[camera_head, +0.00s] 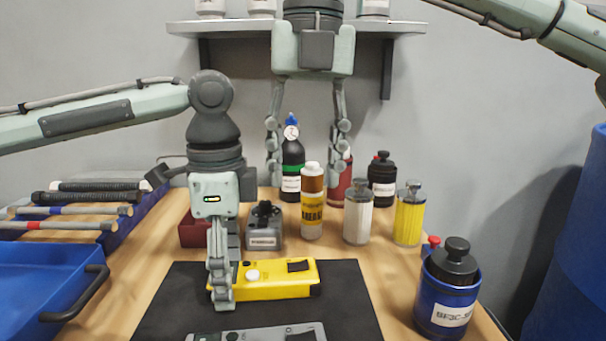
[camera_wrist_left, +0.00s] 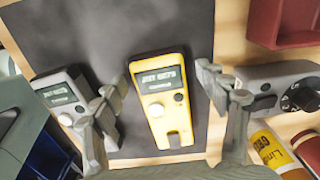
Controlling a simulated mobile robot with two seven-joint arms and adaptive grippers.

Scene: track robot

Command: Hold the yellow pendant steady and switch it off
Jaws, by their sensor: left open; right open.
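The yellow pendant (camera_head: 285,287) lies flat on the dark mat (camera_head: 180,303) in the head view. It has a pale round button and a black switch; the switch position cannot be told. In the left wrist view the yellow pendant (camera_wrist_left: 158,98) also shows a dark display with light text. My left gripper (camera_head: 220,290) points down at the pendant's left part. In the wrist view my left gripper (camera_wrist_left: 163,78) is open, one finger on each side of the pendant, with no clear grip. My right gripper (camera_head: 305,178) is open and empty, raised behind the mat.
A grey pendant (camera_head: 262,334) lies in front of the yellow one. A knobbed grey device (camera_head: 264,228), a yellow-labelled bottle (camera_head: 311,215) and several other containers stand behind. A blue-black jar (camera_head: 447,290) is at right, a blue tray (camera_head: 40,285) at left.

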